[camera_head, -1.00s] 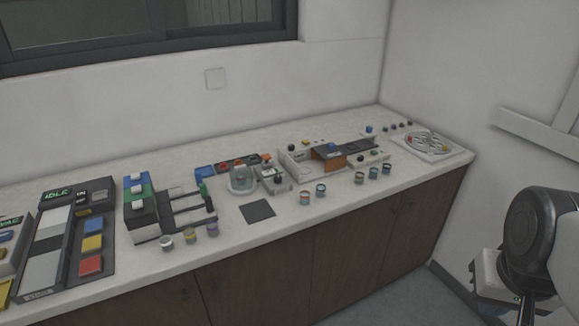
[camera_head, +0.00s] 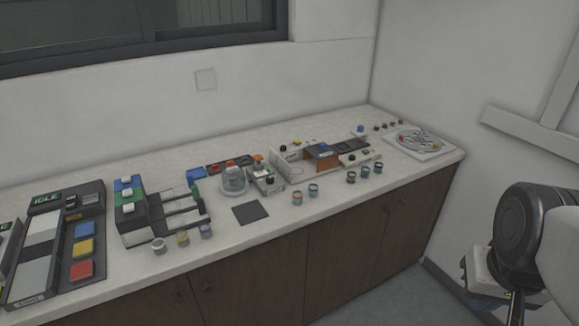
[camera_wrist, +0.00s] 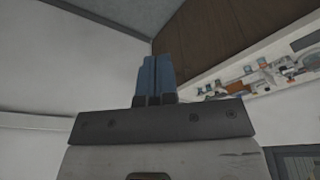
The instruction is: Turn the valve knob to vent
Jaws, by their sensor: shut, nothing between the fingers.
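A glass dome (camera_head: 234,180) stands mid-counter in the head view. Beside it on the right is a small grey box (camera_head: 268,183) with a dark knob on top, perhaps the valve. The knob's pointer and markings are too small to read. My gripper (camera_wrist: 154,78) shows in the wrist view with its blue fingers shut together and nothing between them. It is well away from the counter items, which appear upside down at the right of that view. In the head view part of my arm is at the lower right, far from the dome and box.
A dark square mat (camera_head: 252,213) lies in front of the dome. Small jars (camera_head: 182,238) stand along the front edge. A press-like device (camera_head: 148,215) and a control panel (camera_head: 62,250) are to the left. A white tray (camera_head: 420,141) is at the far right.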

